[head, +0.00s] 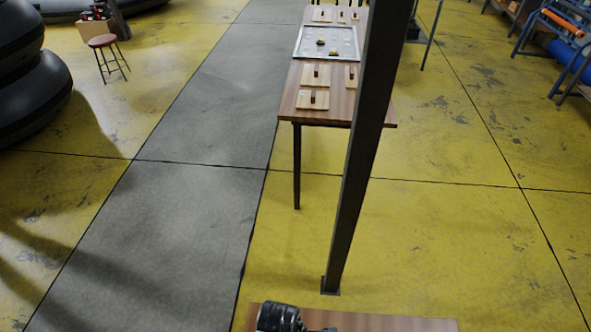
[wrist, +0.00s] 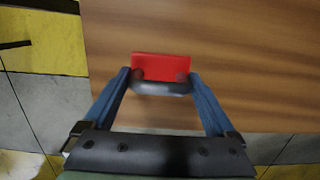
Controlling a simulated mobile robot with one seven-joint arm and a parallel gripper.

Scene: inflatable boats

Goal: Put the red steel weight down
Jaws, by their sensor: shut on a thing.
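The red steel weight (wrist: 161,67) shows in the wrist view as a bright red block with a dark grey rounded part along its near side. My gripper (wrist: 160,78) is shut on it, with one blue-grey finger at each side. The weight is over a brown wooden table top (wrist: 255,65), near that table's edge. I cannot tell whether its underside touches the wood. In the head view the weight is not visible; only a dark part of my arm shows at the bottom edge, over the near wooden table top (head: 385,323).
A dark steel post (head: 358,150) stands just beyond the near table. Behind it a long table (head: 335,112) holds a tray (head: 298,42) and several wooden boards with upright pieces. A stool (head: 103,41) and black inflatable tubes (head: 35,95) are at left. The grey floor lane is clear.

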